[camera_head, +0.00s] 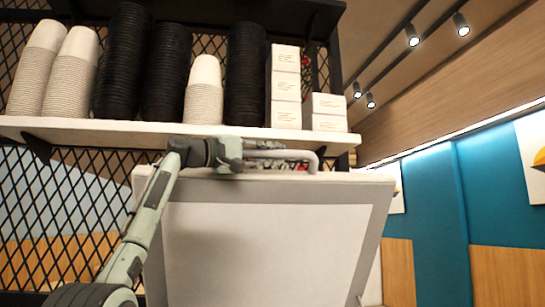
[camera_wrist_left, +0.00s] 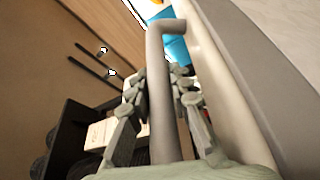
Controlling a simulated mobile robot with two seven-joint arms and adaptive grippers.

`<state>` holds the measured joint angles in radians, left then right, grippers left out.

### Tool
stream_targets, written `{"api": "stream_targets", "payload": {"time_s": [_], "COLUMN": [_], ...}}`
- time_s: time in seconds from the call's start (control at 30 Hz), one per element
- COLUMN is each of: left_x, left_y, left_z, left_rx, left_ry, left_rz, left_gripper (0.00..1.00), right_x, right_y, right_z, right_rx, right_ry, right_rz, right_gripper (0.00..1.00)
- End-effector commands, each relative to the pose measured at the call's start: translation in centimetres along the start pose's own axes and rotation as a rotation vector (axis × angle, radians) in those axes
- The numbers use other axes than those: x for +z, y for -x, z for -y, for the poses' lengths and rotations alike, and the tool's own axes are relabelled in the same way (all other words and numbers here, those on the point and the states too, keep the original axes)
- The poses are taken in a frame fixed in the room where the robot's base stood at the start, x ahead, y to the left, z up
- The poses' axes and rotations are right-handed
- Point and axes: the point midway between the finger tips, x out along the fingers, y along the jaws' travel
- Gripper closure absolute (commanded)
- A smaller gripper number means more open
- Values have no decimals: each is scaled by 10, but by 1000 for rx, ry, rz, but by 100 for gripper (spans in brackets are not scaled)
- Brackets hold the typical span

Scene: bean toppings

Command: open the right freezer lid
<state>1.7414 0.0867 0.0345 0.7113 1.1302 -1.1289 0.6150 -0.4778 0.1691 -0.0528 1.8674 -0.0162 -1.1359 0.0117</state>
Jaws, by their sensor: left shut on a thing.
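The freezer lid (camera_head: 270,240) stands raised and tilted up in the head view, its pale inner panel and grey border facing me. A grey bar handle (camera_head: 312,160) runs along its top edge. My left gripper (camera_head: 245,155) is at the left part of this handle and shut on it. In the left wrist view the handle (camera_wrist_left: 162,70) passes between the fingers of my left gripper (camera_wrist_left: 160,88), beside the lid's pale edge (camera_wrist_left: 225,70). The freezer's body and opening are out of sight. My right gripper is in neither view.
A white shelf (camera_head: 110,133) just above and behind the lid's top edge carries stacked white cups (camera_head: 69,75), black cups (camera_head: 124,60) and small white boxes (camera_head: 285,85). A black mesh (camera_head: 75,180) stands behind. Open room shows at the right, before the blue wall (camera_head: 505,190).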

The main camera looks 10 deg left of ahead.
Motion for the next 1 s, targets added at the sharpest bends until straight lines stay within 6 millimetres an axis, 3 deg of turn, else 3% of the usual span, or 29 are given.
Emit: {"api": "stream_targets", "payload": {"time_s": [0.13,0.17,0.3,0.67,0.87,1.0], "left_x": [1,1,1,0,-1,-1], "left_y": [0,0,0,4,31,63], "left_z": [-2,-3,-2,0,1,0], "left_rx": [4,4,3,2,2,2], "left_ry": [-2,-2,-1,0,-1,-2], "left_rz": [1,2,1,-1,-3,-4], "left_gripper": [100,77,60,59,59,59], "right_x": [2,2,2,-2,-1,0], "right_y": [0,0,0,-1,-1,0], "right_z": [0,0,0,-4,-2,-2], "right_rx": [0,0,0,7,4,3], "right_ry": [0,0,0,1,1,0], "right_rz": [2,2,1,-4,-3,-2], "right_gripper": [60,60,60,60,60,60]}}
